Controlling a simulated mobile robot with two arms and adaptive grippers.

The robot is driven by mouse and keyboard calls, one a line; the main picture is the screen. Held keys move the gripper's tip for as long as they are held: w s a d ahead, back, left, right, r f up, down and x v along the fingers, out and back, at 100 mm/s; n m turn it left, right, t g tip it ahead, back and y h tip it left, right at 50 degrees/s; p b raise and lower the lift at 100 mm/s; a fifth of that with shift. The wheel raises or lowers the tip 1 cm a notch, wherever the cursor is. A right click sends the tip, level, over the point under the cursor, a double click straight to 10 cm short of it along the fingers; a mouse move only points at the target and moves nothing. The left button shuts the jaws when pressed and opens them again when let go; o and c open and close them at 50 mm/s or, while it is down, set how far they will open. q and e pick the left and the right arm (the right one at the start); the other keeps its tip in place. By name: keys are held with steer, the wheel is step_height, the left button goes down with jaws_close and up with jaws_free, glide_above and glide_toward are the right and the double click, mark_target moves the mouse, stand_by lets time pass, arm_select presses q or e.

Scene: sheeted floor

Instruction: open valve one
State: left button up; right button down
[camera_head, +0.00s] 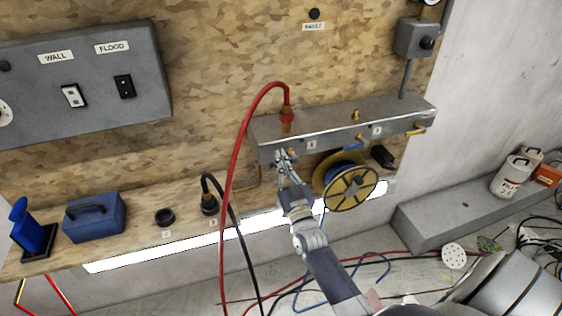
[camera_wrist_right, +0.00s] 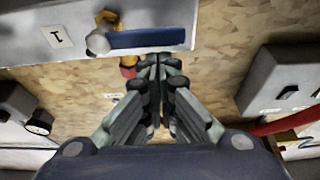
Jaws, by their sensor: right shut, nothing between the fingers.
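The grey manifold (camera_head: 345,122) is fixed to the wooden board, with tag 1 (camera_head: 312,144) and tag 2 (camera_head: 377,130) on its front. In the right wrist view, tag 1 (camera_wrist_right: 57,37) sits beside a valve with a blue lever handle (camera_wrist_right: 147,38) and a brass body (camera_wrist_right: 108,20). The lever lies along the manifold face. My right gripper (camera_head: 283,158) is at the manifold's left front. In the wrist view its fingertips (camera_wrist_right: 160,62) are shut and empty, close to the lever's free end; contact cannot be told. My left gripper is not in view.
A red hose (camera_head: 239,150) with a brass fitting rises from the manifold top, left of my arm. A yellow reel (camera_head: 350,188) with blue hose stands on the shelf to the right. A black hose (camera_head: 232,220) and a blue box (camera_head: 94,217) are further left.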

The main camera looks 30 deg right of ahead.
steer(key=shift+f, duration=0.2)
steer(key=shift+a+f+n+y, duration=0.2)
steer(key=shift+f+n+y, duration=0.25)
steer(key=shift+n, duration=0.55)
steer(key=d+f+n+g+y, duration=0.3)
steer(key=f+n+y, duration=0.3)
steer(key=n, duration=1.4)
steer(key=shift+s+f, duration=0.35)
steer(key=shift+f, duration=0.4)
steer(key=shift+d, duration=0.1)
